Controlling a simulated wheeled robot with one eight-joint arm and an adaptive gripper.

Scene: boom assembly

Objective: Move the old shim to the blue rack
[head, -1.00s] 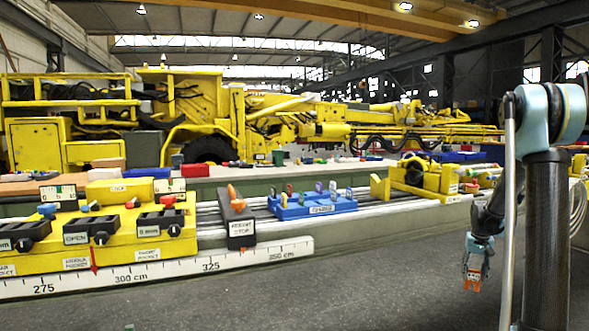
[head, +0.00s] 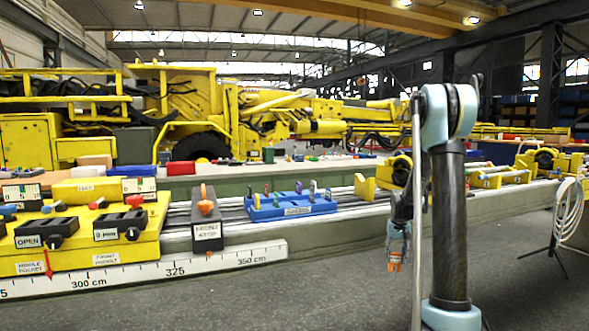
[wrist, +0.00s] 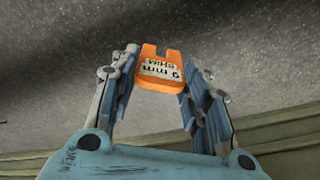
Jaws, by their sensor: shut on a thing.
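My gripper (wrist: 160,92) is shut on an orange shim (wrist: 160,68) with a white label, seen upside down in the wrist view; the label seems to read "5 mm". In the head view my gripper (head: 397,248) hangs pointing down with the orange shim (head: 395,266) at its tips, over the grey floor in front of the bench. The blue rack (head: 292,208) stands on the bench to the left of my gripper and holds several coloured upright shims. A label is on its front face.
Further left is a yellow pocket block (head: 90,250) above a white ruler (head: 150,272). Yellow fixtures (head: 400,170) stand right of the rack. A hose stand (head: 567,215) is at far right.

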